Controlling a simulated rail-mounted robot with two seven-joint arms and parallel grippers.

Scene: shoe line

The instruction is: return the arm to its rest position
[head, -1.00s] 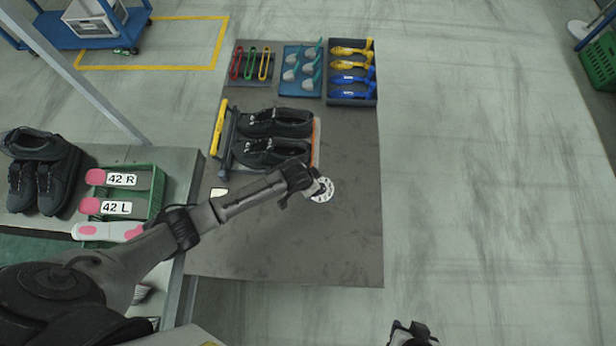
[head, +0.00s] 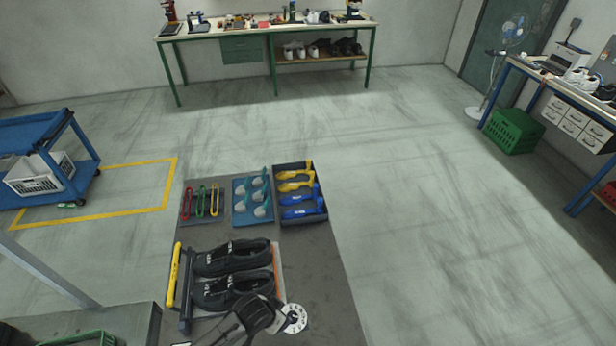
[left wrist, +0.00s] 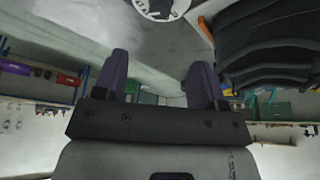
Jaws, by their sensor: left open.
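My left gripper (head: 264,314) shows low in the head view, beside the near end of a pair of black shoes (head: 232,257). In the left wrist view its two dark fingers (left wrist: 160,82) stand wide apart with nothing between them. A white round disc (head: 294,318) with dark marks is just right of the gripper in the head view. The disc also shows at the top of the left wrist view (left wrist: 158,7). Most of my left arm is below the head picture. My right gripper is not in view.
The shoes lie in a holder with a yellow handle (head: 174,275) on a dark bench (head: 325,290). Behind are trays of coloured loops (head: 200,202), grey-teal pieces (head: 253,200) and yellow and blue tools (head: 299,192). A green basket (head: 85,340) is at lower left.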

